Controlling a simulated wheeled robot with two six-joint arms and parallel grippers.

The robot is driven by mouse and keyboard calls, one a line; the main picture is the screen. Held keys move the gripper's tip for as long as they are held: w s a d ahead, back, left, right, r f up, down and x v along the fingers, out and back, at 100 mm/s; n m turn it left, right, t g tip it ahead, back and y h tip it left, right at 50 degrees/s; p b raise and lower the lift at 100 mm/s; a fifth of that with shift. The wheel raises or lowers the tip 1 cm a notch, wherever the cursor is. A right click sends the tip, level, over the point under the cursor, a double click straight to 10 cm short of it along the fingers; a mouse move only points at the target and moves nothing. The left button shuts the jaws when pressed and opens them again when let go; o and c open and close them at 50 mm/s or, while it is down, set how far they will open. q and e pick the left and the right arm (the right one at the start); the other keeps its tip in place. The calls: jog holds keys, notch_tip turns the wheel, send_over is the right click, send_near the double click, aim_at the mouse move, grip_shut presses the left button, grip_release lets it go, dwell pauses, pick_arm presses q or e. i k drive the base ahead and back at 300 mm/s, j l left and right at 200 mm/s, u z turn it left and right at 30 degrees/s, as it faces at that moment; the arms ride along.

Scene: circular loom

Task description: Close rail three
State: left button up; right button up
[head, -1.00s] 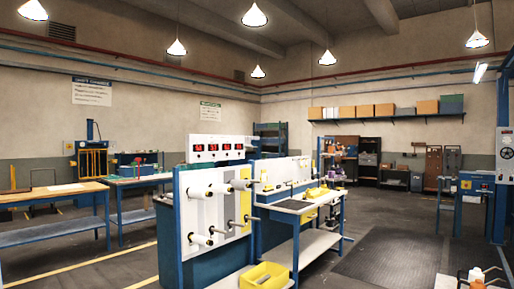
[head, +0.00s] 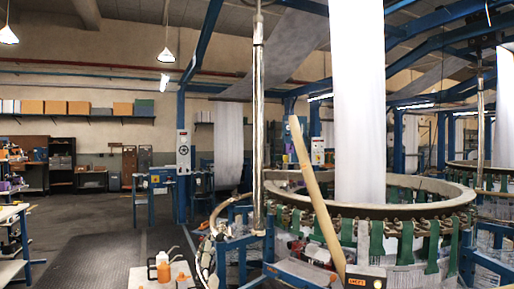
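A circular loom (head: 440,203) stands at the right, with a pale round ring on top and green straps hanging around its side. A long tan bar (head: 318,197) stands tilted at the loom's near left side, its upper end leaning left. It looks like a raised rail, but I cannot tell its number. A small lit label box (head: 365,282) sits at its foot. A white fabric tube (head: 358,110) rises from the ring's middle. Neither of my grippers is in view.
A shiny vertical pole (head: 258,120) stands left of the loom. A small table (head: 150,284) with an orange bottle (head: 163,268) stands at the lower middle left. A second loom (head: 490,172) is at the far right. Dark floor (head: 100,250) is clear at left.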

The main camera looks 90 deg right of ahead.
aim_at(338, 256)
jog(key=i+l+z, duration=0.1)
jog(key=z, duration=0.35)
jog(key=i+l+z, duration=0.15)
jog(key=z, duration=0.25)
jog(key=i+l+z, duration=0.1)
jog(key=z, duration=0.35)
jog(key=i+z, duration=0.2)
jog(key=z, duration=0.2)
jog(key=i+z, duration=0.15)
jog(key=z, duration=0.3)
